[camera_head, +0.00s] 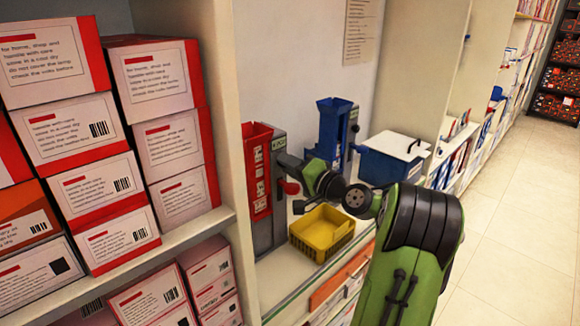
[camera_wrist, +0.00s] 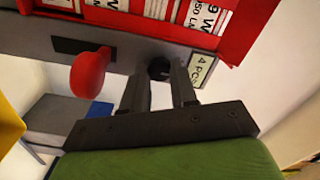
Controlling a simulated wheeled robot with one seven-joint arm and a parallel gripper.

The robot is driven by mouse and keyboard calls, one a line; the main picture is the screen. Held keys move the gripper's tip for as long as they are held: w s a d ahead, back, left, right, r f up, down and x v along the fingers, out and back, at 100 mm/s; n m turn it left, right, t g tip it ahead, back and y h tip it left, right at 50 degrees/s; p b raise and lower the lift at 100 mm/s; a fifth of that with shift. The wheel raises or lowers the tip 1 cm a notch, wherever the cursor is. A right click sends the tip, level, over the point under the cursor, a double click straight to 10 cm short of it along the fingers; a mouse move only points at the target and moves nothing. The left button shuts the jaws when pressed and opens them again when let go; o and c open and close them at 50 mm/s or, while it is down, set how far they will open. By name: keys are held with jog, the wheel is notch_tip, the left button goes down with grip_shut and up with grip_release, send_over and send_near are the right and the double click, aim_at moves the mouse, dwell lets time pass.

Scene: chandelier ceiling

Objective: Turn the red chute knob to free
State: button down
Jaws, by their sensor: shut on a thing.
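The red chute (camera_head: 258,150) stands upright on the counter, with a grey side panel (camera_head: 278,205). In the wrist view its red body (camera_wrist: 170,32) fills the top. A small black knob (camera_wrist: 158,67) sits on the grey panel beside a "4 PCS" label (camera_wrist: 202,70). My gripper (camera_wrist: 160,80) has one finger on each side of this knob and is shut on it; the fingers partly hide it. A red lever (camera_wrist: 88,75) sticks out of a dark slot to the left of my fingers, apart from them. It also shows in the head view (camera_head: 290,187), below my gripper.
A yellow bin (camera_head: 322,236) sits on the counter in front of the chute. A blue chute (camera_head: 331,132) and a blue box with a white lid (camera_head: 392,160) stand farther right. Shelves of boxed goods (camera_head: 75,130) are close on the left. The floor (camera_head: 515,220) at right is clear.

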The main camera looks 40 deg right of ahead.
jog(key=c, duration=0.9)
grip_release()
jog(key=s, duration=1.5)
jog(key=shift+s+d+f, duration=0.1)
jog(key=shift+s+d, duration=0.1)
jog(key=shift+s, duration=0.2)
